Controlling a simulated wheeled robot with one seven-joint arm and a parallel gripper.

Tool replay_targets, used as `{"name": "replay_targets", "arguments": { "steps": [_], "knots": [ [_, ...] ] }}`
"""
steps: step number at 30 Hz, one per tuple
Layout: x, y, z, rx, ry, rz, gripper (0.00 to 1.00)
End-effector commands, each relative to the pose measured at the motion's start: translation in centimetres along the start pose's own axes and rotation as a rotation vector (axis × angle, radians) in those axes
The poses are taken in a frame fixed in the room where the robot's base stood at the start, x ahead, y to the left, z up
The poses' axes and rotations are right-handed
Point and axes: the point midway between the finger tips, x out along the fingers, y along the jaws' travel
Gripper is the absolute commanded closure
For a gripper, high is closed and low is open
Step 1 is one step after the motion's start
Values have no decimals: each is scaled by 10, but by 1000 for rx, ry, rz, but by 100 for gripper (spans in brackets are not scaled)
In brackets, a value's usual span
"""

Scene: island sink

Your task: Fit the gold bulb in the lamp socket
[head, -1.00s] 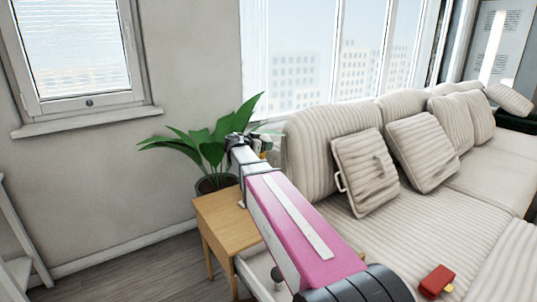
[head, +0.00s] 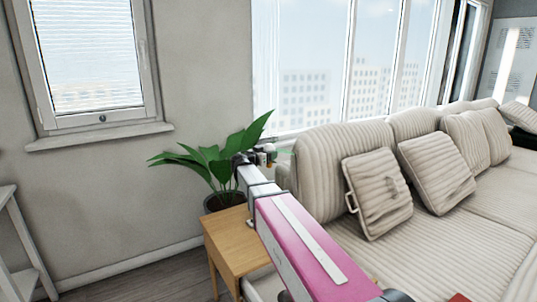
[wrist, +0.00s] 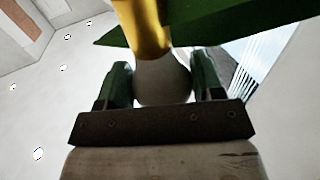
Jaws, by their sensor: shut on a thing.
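In the wrist view, my gripper (wrist: 163,88) is shut on the gold bulb (wrist: 146,28). A pale rounded part sits between the two dark green fingers, and a shiny gold part extends beyond them to the top edge. In the head view, my gripper (head: 264,157) is small and far off, at the end of my outstretched pink arm, beside the plant and the sofa's near back corner. The bulb cannot be made out clearly there. I cannot make out a lamp or its socket in either view.
A potted plant (head: 210,162) stands behind a small wooden table (head: 237,238), close to my gripper. A green leaf (wrist: 225,22) crosses the top of the wrist view. A striped sofa (head: 440,235) with cushions fills the right. Windows line the walls.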

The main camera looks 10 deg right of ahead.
Motion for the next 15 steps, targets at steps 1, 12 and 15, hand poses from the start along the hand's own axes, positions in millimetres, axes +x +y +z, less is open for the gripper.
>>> {"name": "replay_targets", "arguments": {
  "steps": [1, 12, 15],
  "knots": [
    [0, 0, 3, 0, 0, 0, 66],
    [0, 0, 32, -2, 0, 1, 66],
    [0, 0, 40, -2, -1, 1, 66]
  ]
}}
